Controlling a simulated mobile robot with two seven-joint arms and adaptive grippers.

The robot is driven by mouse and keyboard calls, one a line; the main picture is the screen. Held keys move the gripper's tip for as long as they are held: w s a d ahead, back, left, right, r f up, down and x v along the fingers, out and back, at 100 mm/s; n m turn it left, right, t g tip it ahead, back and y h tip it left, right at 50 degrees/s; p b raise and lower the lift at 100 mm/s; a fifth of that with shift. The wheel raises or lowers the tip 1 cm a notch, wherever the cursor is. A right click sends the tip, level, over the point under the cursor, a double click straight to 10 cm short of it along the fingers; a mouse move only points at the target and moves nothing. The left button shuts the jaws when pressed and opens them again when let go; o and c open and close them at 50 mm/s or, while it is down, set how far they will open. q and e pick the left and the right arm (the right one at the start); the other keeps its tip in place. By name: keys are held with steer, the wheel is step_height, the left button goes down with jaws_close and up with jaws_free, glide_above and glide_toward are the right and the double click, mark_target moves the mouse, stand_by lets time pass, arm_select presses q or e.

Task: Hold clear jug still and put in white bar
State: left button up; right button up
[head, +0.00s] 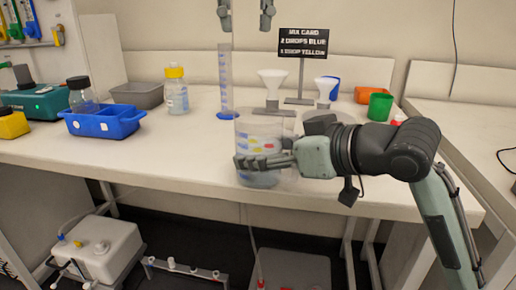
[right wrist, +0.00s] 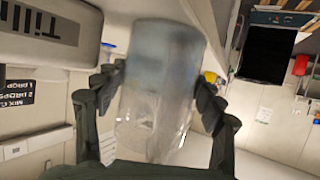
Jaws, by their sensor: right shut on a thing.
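In the right wrist view the jug (right wrist: 160,85) sits between both fingers of the right gripper (right wrist: 160,95). Coloured patches show on or through its wall; I cannot tell which. My left gripper (head: 246,16) is at the top edge, its two fingers apart with nothing between them, above and behind the jug. I cannot make out a white bar.
Behind the jug stand a tall measuring cylinder (head: 225,82), white funnels (head: 272,79) and a black sign (head: 304,42). A green cup (head: 380,106) is right. Bare bench lies left of the jug.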

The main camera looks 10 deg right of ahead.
steer(key=o, duration=1.9)
steer(key=shift+w+f, duration=0.1)
steer(key=shift+f, duration=0.1)
steer(key=shift+d, duration=0.1)
steer(key=shift+r, duration=0.1)
